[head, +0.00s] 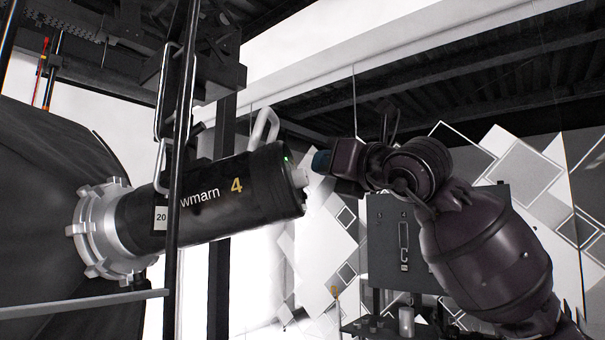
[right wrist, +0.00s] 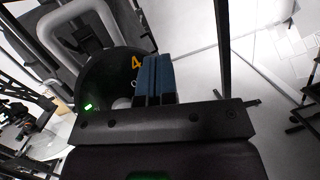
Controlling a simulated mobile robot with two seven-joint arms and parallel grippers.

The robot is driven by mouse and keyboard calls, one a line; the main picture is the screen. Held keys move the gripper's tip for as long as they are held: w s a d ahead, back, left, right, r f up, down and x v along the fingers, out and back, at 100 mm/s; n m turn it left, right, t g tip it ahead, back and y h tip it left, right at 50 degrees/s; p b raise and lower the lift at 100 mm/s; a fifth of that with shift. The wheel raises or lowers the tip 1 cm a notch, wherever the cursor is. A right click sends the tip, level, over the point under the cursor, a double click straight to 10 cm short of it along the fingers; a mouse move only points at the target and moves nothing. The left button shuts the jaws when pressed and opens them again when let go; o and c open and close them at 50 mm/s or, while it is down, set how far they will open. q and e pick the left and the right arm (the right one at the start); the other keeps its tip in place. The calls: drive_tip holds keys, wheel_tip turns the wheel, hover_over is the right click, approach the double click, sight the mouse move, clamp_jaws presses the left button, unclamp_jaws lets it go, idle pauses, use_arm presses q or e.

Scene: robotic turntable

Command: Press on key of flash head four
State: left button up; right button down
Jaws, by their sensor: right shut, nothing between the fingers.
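Flash head four (head: 215,205) is a black cylinder marked with a yellow 4, joined to a silver ring mount at the left of the head view. Its end face at the right has a small green light and pale knobs. In the right wrist view the end face (right wrist: 95,85) shows a lit green mark. My right gripper (head: 321,161) has blue fingertips, is shut and empty, and is close to that end face. In the right wrist view the shut blue fingers (right wrist: 153,80) overlap the right part of the face; contact cannot be told. My left gripper is not in view.
A black vertical pole (head: 178,200) stands in front of the flash head. A silver handle (head: 265,128) rises above it. A dark softbox (head: 50,200) fills the left. A grey panel box (head: 400,245) stands behind my right arm.

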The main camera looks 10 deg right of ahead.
drive_tip(key=shift+d, duration=0.1)
drive_tip(key=d, duration=0.1)
drive_tip(key=s+d+r, duration=0.1)
drive_tip(key=d, duration=0.3)
drive_tip(key=shift+s+d+r, duration=0.25)
drive_tip(key=shift+s, duration=0.1)
idle(0.4)
idle(0.4)
